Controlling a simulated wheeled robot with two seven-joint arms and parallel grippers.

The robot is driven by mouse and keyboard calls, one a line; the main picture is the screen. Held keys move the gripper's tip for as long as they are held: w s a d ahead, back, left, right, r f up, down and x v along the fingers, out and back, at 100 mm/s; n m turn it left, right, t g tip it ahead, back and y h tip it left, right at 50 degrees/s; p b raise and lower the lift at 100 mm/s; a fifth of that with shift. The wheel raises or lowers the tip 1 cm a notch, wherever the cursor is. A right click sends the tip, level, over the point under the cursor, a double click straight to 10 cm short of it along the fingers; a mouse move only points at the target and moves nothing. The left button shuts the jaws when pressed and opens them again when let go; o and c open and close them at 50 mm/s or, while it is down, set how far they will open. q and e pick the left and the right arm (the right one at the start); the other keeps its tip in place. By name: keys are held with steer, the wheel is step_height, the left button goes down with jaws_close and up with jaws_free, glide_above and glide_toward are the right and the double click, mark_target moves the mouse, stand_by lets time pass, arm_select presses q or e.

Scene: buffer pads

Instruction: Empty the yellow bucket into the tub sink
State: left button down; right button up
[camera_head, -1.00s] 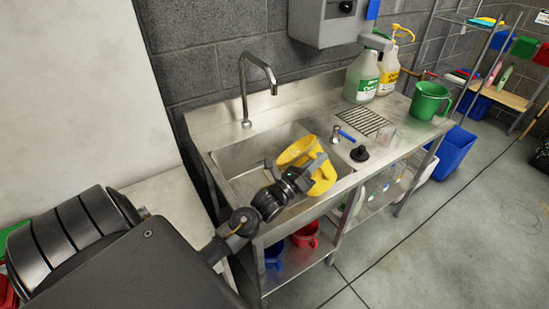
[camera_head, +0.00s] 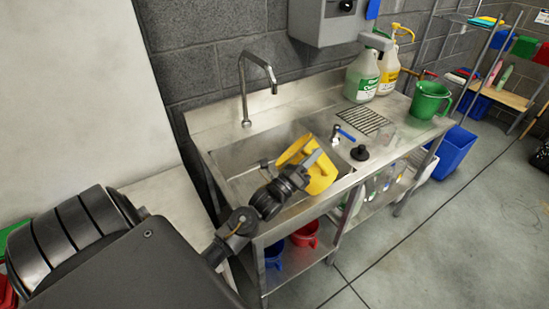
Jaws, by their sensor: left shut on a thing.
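The yellow bucket (camera_head: 322,178) is held over the right part of the tub sink (camera_head: 238,160), near its front edge. The bucket is tilted to the left, more side-on to me, and its inside is mostly hidden. My left gripper (camera_head: 308,164) is shut on the yellow bucket, on its near side. The gripper's fingers are partly lost against the bucket. Whether anything is still in the bucket or pouring out cannot be seen. My right gripper is not in view.
A faucet (camera_head: 247,90) rises behind the sink. Blue and red buckets (camera_head: 305,235) sit on the shelf below.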

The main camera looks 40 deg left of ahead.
mark_target(298, 158)
arm_select(q)
steer(key=shift+s+a+r+n+t+y, duration=0.1)
steer(key=shift+a+r+n+t+y, duration=0.15)
steer(key=shift+a+n+y, duration=0.4)
steer(key=shift+s+a+r+n+t+y, duration=0.2)
steer(key=shift+a+n, duration=0.25)
steer(key=shift+n, duration=0.5)
steer(key=shift+s+a+f+n+t+y+b, duration=0.15)
steer(key=shift+a+n+t+y+b, duration=0.25)
steer(key=shift+a+n+y, duration=0.85)
